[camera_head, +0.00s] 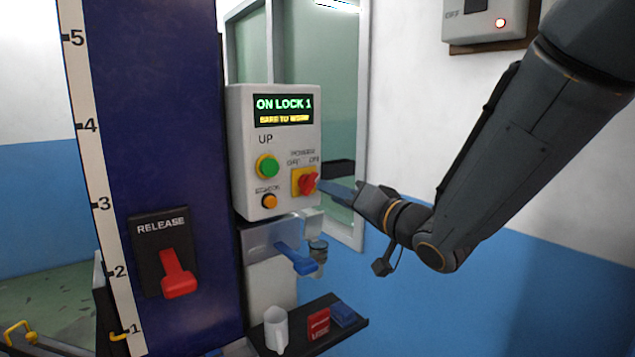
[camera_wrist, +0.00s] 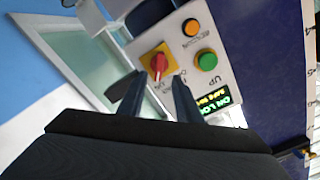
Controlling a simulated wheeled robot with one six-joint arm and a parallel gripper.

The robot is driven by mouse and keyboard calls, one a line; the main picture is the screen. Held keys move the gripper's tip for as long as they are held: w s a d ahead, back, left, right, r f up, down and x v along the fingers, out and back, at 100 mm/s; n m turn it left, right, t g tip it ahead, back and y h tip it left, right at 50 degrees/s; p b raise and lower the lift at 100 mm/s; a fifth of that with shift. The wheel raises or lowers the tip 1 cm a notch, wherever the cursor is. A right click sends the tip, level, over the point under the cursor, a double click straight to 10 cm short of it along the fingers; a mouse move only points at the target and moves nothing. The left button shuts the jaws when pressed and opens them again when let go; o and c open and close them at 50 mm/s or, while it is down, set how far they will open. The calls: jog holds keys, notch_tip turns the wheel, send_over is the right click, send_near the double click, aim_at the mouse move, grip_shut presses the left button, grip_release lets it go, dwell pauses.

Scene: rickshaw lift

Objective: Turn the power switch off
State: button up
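The power switch is a red rotary knob (camera_head: 308,183) on a yellow plate (camera_head: 296,182), low on the right of the grey control box (camera_head: 275,215). Its handle looks tilted; the small labels above it are too blurred to read surely. My gripper (camera_head: 328,188) is just right of the knob in the head view. In the wrist view the red knob (camera_wrist: 159,63) lies ahead of and between the two spread fingertips of my gripper (camera_wrist: 158,78). The fingers look open and empty; I cannot tell whether they touch the knob.
The box carries a display (camera_head: 284,110) reading "ON LOCK 1", a green UP button (camera_head: 268,166) and an orange button (camera_head: 269,201). Below are a blue lever (camera_head: 297,259) and a shelf (camera_head: 325,337) with small items. A red RELEASE lever (camera_head: 178,275) is on the blue column.

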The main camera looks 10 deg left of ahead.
aim_at(313, 185)
jog(key=p+x, duration=0.2)
jog(key=x, duration=0.4)
jog(key=shift+w+a, duration=0.2)
jog(key=shift+a, duration=0.05)
grip_shut()
